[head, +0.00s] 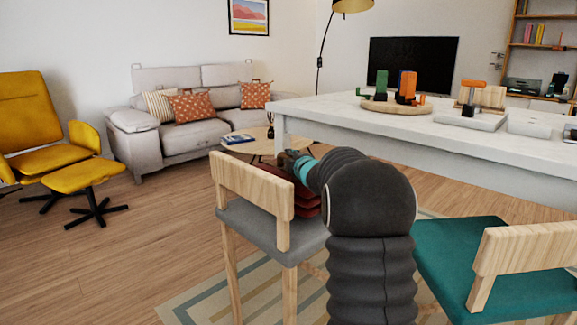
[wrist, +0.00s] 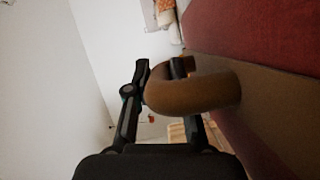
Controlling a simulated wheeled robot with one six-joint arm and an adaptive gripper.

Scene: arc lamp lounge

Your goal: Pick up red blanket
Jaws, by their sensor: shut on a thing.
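The red blanket (head: 307,203) is a folded stack of layers at the grey-seated chair, partly hidden behind the chair's wooden backrest and my arm. In the wrist view its red side (wrist: 265,35) fills the upper right, with a brown band along it. A thick brown loop (wrist: 205,92) stands out from the band. My gripper (wrist: 160,70) is shut on this loop, one finger on each side. In the head view my gripper (head: 292,158) is small and partly hidden at the blanket's top. I cannot tell whether the blanket touches the seat.
The grey chair (head: 262,232) has a wooden backrest close to my arm. A white counter (head: 440,135) stands behind, carrying several objects. A teal chair (head: 475,270) is at the right. Open wooden floor (head: 130,260) lies at the left, before a yellow armchair (head: 40,120).

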